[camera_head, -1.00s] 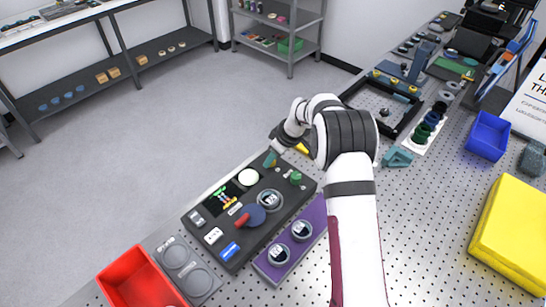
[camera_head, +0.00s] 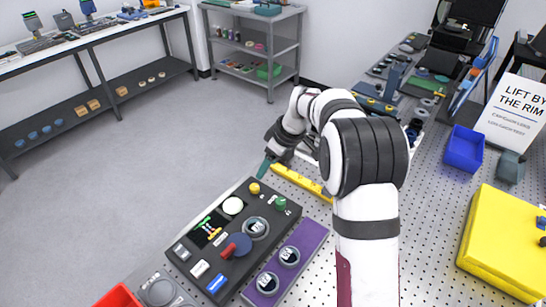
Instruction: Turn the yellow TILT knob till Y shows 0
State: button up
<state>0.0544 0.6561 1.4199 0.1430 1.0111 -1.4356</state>
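The yellow TILT knob (camera_head: 254,188) stands at the far end of the black control panel (camera_head: 190,243). It is in full view. My gripper (camera_head: 265,168) shows teal fingertips just above and beyond the knob in the picture, apparently apart from it. The fingers overlap in this view, so I cannot see whether they are open, and I see nothing held. A small screen (camera_head: 209,228) on the panel shows coloured marks; I cannot read a Y value.
A green knob (camera_head: 280,203), a white round button (camera_head: 233,206), a ringed dial (camera_head: 256,228) and a blue disc with a red handle (camera_head: 240,244) share the panel. A purple block (camera_head: 305,245) lies alongside. A yellow bar (camera_head: 300,183) lies beyond, partly behind my arm.

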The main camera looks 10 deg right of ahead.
jog(key=v, duration=0.4)
dwell(1.7)
jog(key=s+a+r+m+g, duration=0.1)
jog(key=s+r+m, duration=0.25)
jog(key=s, duration=0.75)
jog(key=s+r+m+g, duration=0.15)
jog(key=s+m, duration=0.35)
jog(key=s, duration=0.5)
jog(key=s+f+m+h, duration=0.1)
jog(key=s+f+m, duration=0.2)
jog(key=s, duration=1.4)
jog(key=m, duration=0.4)
jog(key=shift+s+d+h, duration=0.15)
jog(key=shift+d+h, duration=0.1)
jog(key=shift+h, duration=0.05)
jog(key=shift+g, duration=0.25)
